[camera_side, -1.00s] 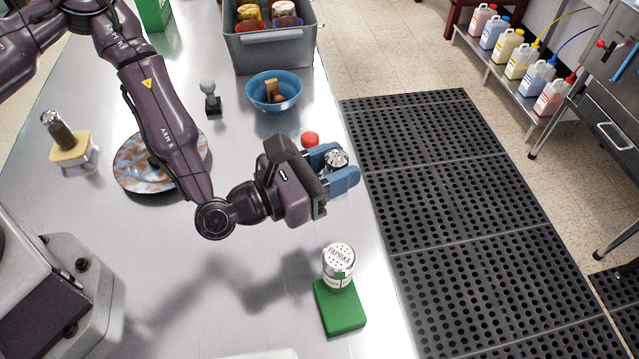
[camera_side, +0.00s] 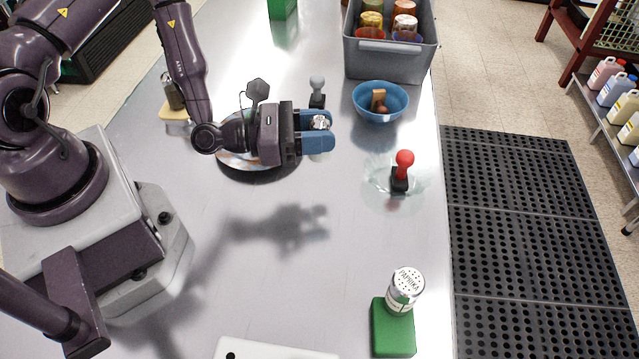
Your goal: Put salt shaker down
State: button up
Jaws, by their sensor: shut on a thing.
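My gripper (camera_side: 322,131) has blue fingers and is shut on the salt shaker (camera_side: 320,121). Only the shaker's shiny metal top shows between the fingers; its body is mostly hidden. The gripper is held above the metal counter (camera_side: 330,260), with its shadow falling on the bare counter nearer the camera. The arm reaches over a patterned plate (camera_side: 238,160), and the fingers extend past the plate's right side.
A grey-knobbed piece (camera_side: 317,90) stands just behind the fingers. A blue bowl (camera_side: 362,112) and a grey bin (camera_side: 385,60) of jars are behind right. The middle counter is clear.

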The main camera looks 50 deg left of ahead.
jog(key=f, duration=0.3)
jog(key=shift+s+d+f, duration=0.15)
jog(key=shift+d+f, duration=0.1)
jog(key=shift+f, duration=2.1)
jog(key=shift+f, duration=0.2)
jog(key=o, duration=1)
jog(key=shift+c, duration=0.2)
jog(key=shift+r, duration=0.1)
jog(key=v, duration=0.7)
jog(key=shift+s+a+r, duration=0.1)
jog(key=shift+s+a, duration=0.1)
jog(key=shift+a, duration=0.05)
